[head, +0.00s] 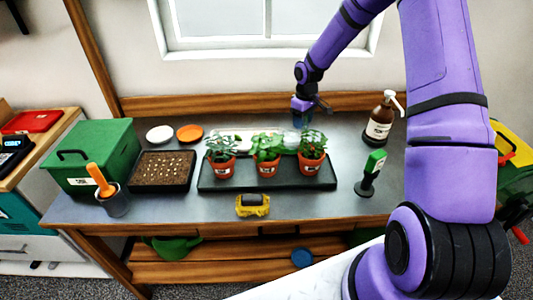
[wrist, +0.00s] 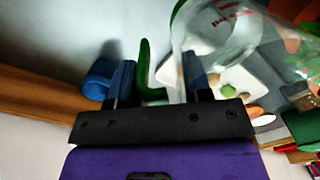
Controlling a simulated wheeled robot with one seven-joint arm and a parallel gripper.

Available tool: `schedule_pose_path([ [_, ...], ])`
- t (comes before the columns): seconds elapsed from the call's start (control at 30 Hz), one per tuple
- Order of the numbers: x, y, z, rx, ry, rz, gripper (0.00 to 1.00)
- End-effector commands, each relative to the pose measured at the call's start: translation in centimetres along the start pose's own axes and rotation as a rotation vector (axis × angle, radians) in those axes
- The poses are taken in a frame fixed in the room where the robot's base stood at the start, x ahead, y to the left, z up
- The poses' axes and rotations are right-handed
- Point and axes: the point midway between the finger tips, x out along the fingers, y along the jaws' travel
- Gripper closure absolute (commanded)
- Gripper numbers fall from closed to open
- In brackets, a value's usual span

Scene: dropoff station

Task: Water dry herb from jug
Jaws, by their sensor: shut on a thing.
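Three potted herbs in terracotta pots stand in a row on a black tray (head: 326,183): a left herb (head: 221,145), a middle herb (head: 267,146) and a right herb (head: 312,142). The left one has greyer leaves; the soil and pot labels are too small to judge dryness. My gripper (head: 303,112) is behind the right herb, over the back of the bench. In the wrist view its fingers (wrist: 155,85) close around the green handle of a clear jug (wrist: 212,50). The jug's clear body lies right of the fingers; its water level cannot be told.
A pump bottle (head: 379,125) and a green-headed meter (head: 371,172) stand to the right. A seed tray (head: 162,171), a green box (head: 92,157) and a tool cup (head: 115,203) are left. A yellow object (head: 252,205) lies in front. Bare bench shows near the front right.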

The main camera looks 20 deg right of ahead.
Motion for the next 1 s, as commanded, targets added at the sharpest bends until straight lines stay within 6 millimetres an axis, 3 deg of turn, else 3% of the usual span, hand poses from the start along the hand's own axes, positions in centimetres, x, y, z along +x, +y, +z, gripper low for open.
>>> schedule_pose_path([
  [0.63, -4.2, -3.6, -0.1, -0.006, 0.003, 0.348, 0.99],
  [1.0, -6.7, -6.8, -0.1, -0.009, 0.003, 0.571, 0.99],
])
